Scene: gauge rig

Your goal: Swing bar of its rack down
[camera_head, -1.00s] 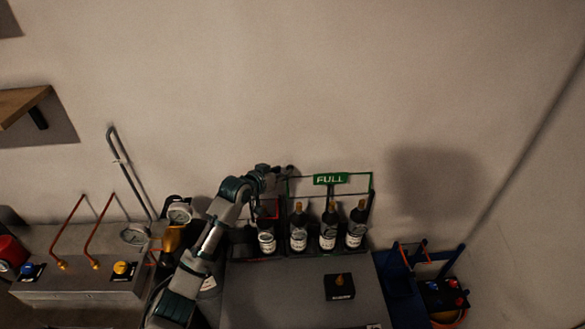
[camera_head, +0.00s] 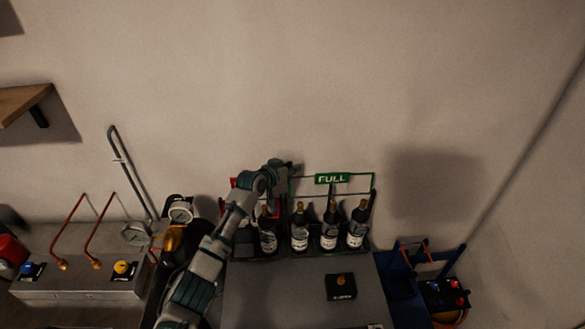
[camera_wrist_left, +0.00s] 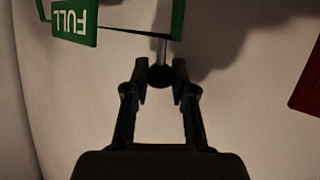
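The green bar is a frame with a FULL sign (camera_head: 331,179) and stands raised over the rack (camera_head: 268,256) of dark bottles (camera_head: 328,228). In the left wrist view the FULL sign (camera_wrist_left: 74,22) shows upside down. A short metal rod ending in a dark round knob (camera_wrist_left: 160,77) sticks out from the green frame. My left gripper (camera_head: 291,165) is at the upper left corner of the green frame. In the wrist view its two fingers (camera_wrist_left: 160,67) are apart, with the knob between them; I cannot tell whether they touch it. My right gripper is not in view.
A red frame (camera_head: 236,183) is partly hidden behind my left arm; a red panel (camera_wrist_left: 307,85) shows in the wrist view. A small black box (camera_head: 340,287) sits on the grey top. Gauges (camera_head: 181,213) and pipes are left, a blue stand (camera_head: 402,286) right.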

